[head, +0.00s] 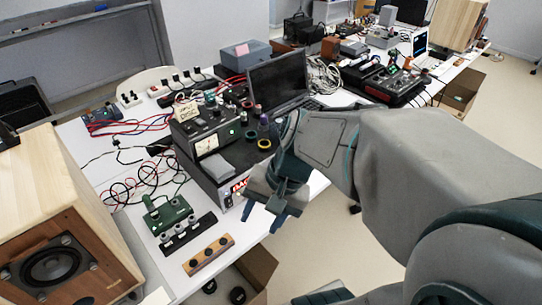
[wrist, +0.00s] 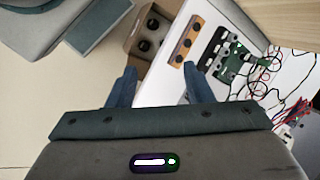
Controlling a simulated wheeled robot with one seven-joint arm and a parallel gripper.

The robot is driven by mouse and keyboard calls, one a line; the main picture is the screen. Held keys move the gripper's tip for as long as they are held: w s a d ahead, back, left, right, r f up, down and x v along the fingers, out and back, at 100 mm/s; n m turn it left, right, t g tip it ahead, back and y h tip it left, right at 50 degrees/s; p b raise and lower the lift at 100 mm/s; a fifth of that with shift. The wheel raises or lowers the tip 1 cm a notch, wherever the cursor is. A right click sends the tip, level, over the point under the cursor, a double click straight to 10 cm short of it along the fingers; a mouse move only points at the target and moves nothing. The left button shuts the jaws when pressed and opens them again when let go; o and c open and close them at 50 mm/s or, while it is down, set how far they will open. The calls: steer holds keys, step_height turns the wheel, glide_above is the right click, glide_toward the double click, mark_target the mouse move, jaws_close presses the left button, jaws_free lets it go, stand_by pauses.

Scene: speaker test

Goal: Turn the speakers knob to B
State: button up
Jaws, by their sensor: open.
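The strips with knobs lie near the table's front edge. I cannot read labels, so which is the speakers knob is unclear. My gripper (head: 266,213) is open and empty, right of the strips and apart from them; its fingers (wrist: 160,70) point toward the table edge in the wrist view.
A wooden speaker (head: 75,215) stands at the left. A black metered device (head: 208,143) and a laptop (head: 278,82) stand behind my gripper. Red and black cables (head: 140,187) lie loose. An open cardboard box (wrist: 150,38) is on the floor beside the table.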

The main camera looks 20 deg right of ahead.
steer(key=w+d+f+m+t+y+b, duration=0.35)
steer(key=w+f+m+y+b, duration=0.35)
steer(key=f+m+b, duration=0.45)
steer(key=w+d+f+m+t+h+b, duration=0.35)
steer(key=d+f+m+t, duration=0.2)
steer(key=d+m, duration=0.3)
steer(key=w+d+f+m+t+h+b, duration=0.2)
steer(key=w+d+f+m+t+b, duration=0.15)
steer(key=d+m+t, duration=0.55)
steer(key=shift+n+g, duration=0.4)
steer(key=shift+g, duration=0.4)
steer(key=x, duration=0.8)
steer(key=b+x, duration=0.1)
steer(key=x, duration=0.3)
steer(key=shift+w+d+f, duration=0.1)
steer(key=shift+w+d, duration=0.2)
steer(key=shift+w, duration=0.1)
steer(key=c, duration=1)
